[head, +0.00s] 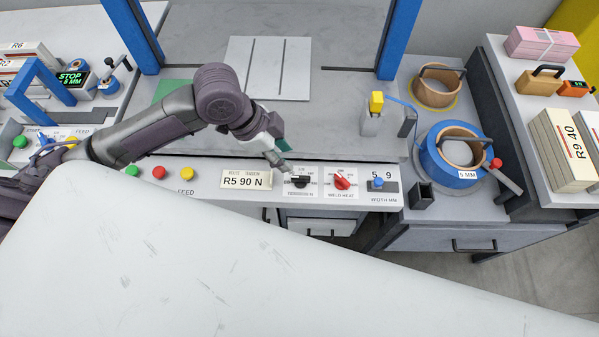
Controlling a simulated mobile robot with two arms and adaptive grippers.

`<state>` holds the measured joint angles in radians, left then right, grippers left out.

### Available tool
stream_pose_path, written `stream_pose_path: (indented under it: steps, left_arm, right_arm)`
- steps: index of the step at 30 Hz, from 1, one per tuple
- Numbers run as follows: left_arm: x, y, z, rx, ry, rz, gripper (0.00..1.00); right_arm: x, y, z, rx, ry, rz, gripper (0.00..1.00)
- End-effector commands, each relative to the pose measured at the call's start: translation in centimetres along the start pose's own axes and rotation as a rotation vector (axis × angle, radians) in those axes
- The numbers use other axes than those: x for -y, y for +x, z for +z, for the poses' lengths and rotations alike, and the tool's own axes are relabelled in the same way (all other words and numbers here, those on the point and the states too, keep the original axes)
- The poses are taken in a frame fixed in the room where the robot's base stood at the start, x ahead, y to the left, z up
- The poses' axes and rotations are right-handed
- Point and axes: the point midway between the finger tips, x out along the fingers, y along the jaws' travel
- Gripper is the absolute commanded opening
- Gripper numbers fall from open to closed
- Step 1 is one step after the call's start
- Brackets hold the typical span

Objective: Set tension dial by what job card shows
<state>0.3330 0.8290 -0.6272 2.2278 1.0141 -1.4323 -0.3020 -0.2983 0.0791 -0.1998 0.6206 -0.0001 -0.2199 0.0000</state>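The job card (246,181) sits in a holder on the front panel and reads R5 90 N. The tension dial (300,182) is a black knob on a white scale plate to the card's right, labelled tension N. Its scale numbers and pointer are too small to read. My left gripper (280,167) reaches in from the left, with its fingertips just above and left of the dial. Whether they touch the knob, or are open or shut, I cannot tell. My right gripper is not in view.
A red weld heat dial (342,181) and a blue width knob (378,182) between 5 and 9 sit right of the tension dial. Red (159,172) and yellow (187,174) buttons are to the left. A blue strap roll (455,153) tagged 5 MM lies at right.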

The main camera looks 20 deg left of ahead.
Motion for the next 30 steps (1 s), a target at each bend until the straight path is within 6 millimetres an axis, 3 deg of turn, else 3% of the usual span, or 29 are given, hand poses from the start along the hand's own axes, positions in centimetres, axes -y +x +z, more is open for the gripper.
stream_pose_path:
  steps: [5,10,24,30]
  left_arm:
    - [0.9,-2.1,0.9,0.037,0.049,0.038,0.39]
    - [0.8,-1.1,1.0,0.039,0.053,0.051,0.39]
    - [0.3,8.2,1.3,0.038,0.051,0.049,0.39]
    - [0.3,10.7,1.4,0.038,0.052,0.046,0.39]
  right_arm:
    - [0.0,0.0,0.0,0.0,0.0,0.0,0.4]
    - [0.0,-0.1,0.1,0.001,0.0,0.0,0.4]
    - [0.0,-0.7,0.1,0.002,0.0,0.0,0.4]
    - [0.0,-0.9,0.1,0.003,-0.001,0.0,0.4]
